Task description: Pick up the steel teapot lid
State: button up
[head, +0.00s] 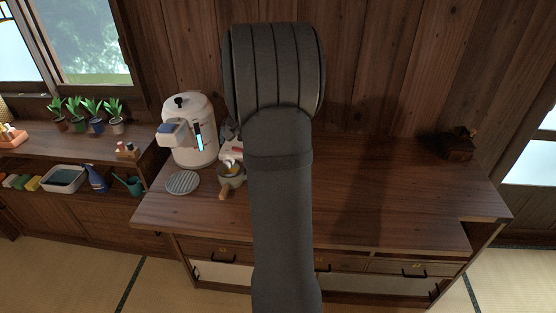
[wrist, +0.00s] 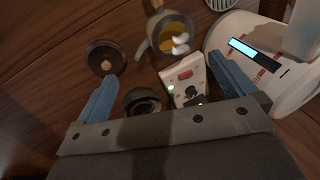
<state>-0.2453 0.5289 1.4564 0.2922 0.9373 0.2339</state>
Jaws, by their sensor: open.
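A dark round lid with a small wooden knob (wrist: 105,58) lies on the wooden counter in the wrist view, just beyond the tip of the left finger; I take it for the teapot lid. The open teapot (wrist: 154,30), with yellow liquid inside, stands to its right. The teapot also shows in the head view (head: 231,184), with its wooden handle toward the front. My gripper (wrist: 163,68) is open, with blue fingers spread wide and nothing held between them. The lid is apart from both fingers. In the head view my arm hides the gripper and the lid.
A white device with a red patch (wrist: 184,75) and a black round thing (wrist: 142,101) lie between the fingers. A white water dispenser (head: 194,145) stands close on the right in the wrist view. A round grille (head: 183,182) lies before it.

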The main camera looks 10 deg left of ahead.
jog(key=w+d+f+m+h, duration=0.1)
jog(key=d+f+m+h, duration=0.1)
jog(key=f+m, duration=0.2)
jog(key=w+d+f+m+h, duration=0.1)
jog(key=d+f+m+h, duration=0.1)
jog(key=f, duration=0.6)
jog(key=w+d+f+m+h, duration=0.2)
jog(key=d+f+m+h, duration=0.1)
jog(key=f+m, duration=0.3)
jog(key=shift+d+f, duration=0.1)
jog(key=shift+d, duration=0.65)
jog(key=c, duration=0.9)
